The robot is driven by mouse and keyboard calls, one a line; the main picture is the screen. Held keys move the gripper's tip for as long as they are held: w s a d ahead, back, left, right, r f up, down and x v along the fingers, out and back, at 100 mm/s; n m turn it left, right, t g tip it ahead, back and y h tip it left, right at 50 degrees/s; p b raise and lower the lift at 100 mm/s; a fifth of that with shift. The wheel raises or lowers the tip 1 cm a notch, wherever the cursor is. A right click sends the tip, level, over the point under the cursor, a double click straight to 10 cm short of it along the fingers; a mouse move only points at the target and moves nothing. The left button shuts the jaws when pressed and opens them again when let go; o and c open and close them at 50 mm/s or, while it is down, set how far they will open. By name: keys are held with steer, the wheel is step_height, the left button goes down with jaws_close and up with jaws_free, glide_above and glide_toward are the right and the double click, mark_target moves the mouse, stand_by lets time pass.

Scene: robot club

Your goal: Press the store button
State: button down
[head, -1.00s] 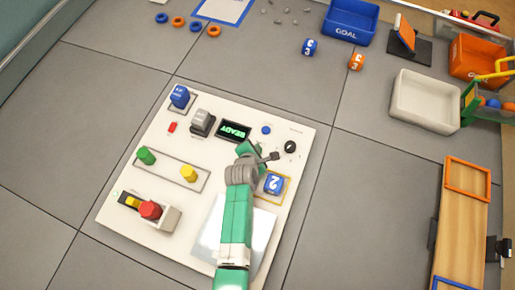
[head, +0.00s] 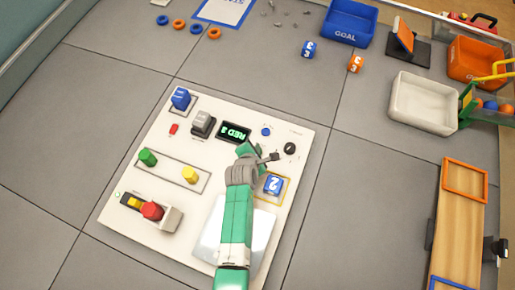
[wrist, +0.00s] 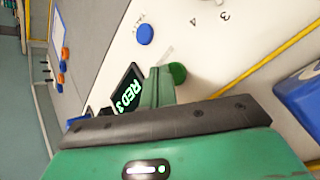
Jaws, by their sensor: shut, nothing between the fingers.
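The white control panel (head: 120,205) lies on the floor. My gripper (head: 246,149) is over its upper right part, shut and empty. In the wrist view my gripper's green fingers (wrist: 160,78) are beside a round green button (wrist: 177,72). I cannot tell whether they touch it. In the head view my arm hides this button. A small label near it is too blurred to read, so I cannot tell which button is store. A blue button (head: 266,131) stands apart, beyond my fingers; it also shows in the wrist view (wrist: 145,34). The display (head: 234,132) reads "RED 3".
A black knob (head: 290,148) and a blue numbered cube (head: 274,185) are right of my gripper. A grey switch (head: 203,122), a blue block (head: 181,97), green (head: 148,157) and yellow (head: 190,175) knobs and a red button (head: 152,211) are to the left.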

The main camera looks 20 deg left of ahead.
steer(key=shift+r, duration=0.15)
step_height(320, 180, up, 5)
steer(key=p, duration=0.5)
steer(key=shift+r, duration=0.1)
stand_by(0.8)
